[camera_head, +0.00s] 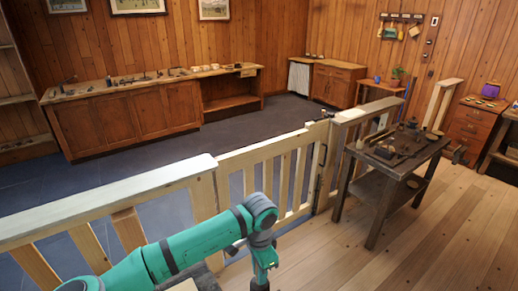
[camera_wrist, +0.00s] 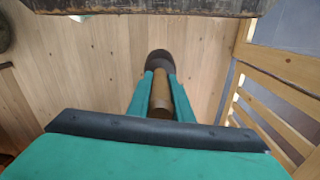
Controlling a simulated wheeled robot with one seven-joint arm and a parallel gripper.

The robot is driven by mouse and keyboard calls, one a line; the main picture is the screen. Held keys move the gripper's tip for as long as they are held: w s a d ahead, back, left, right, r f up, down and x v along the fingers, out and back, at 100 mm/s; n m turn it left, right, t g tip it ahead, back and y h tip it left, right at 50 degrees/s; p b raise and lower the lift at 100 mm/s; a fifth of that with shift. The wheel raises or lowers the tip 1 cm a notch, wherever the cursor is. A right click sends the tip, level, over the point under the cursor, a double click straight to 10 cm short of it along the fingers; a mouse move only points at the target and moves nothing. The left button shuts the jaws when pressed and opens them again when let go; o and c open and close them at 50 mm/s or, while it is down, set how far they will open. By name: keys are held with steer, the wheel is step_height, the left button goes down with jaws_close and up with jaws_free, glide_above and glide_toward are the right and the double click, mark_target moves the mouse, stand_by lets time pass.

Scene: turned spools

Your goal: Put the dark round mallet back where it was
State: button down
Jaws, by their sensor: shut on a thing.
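My gripper (camera_wrist: 160,82) is shut on the mallet. In the wrist view the mallet's dark round head (camera_wrist: 160,62) sticks out past the fingertips, and its brown wooden handle (camera_wrist: 161,100) lies between the two teal fingers. The mallet is held over the plank floor. In the head view my gripper (camera_head: 261,282) is at the bottom edge, partly cut off, and I cannot make out the mallet clearly there. No empty spot for the mallet can be told for certain.
A dark worktable (camera_head: 397,169) with several small things stands at right; a dark worn edge (camera_wrist: 150,7) crosses the wrist view's top. A pale wooden railing (camera_head: 110,196) with a gate (camera_head: 280,158) separates me from a long cabinet (camera_head: 130,125) with tools. Plank floor (camera_head: 340,265) is clear.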

steer(key=w+d+f+n, duration=0.2)
steer(key=d+f+n, duration=0.5)
steer(key=f+n, duration=0.3)
steer(key=s+a+r+m, duration=0.3)
steer(key=a+r+m, duration=0.4)
steer(key=r+m, duration=0.1)
steer(key=s+a+r+m, duration=0.4)
steer(key=a+r+m, duration=0.3)
steer(key=r+m, duration=0.2)
steer(key=s+a+r+m, duration=0.4)
steer(key=a+r+m, duration=0.4)
steer(key=r+m, duration=0.1)
steer(key=shift+s+r+m, duration=0.15)
steer(key=shift+s+m, duration=0.1)
steer(key=shift+m, duration=0.05)
stand_by(0.8)
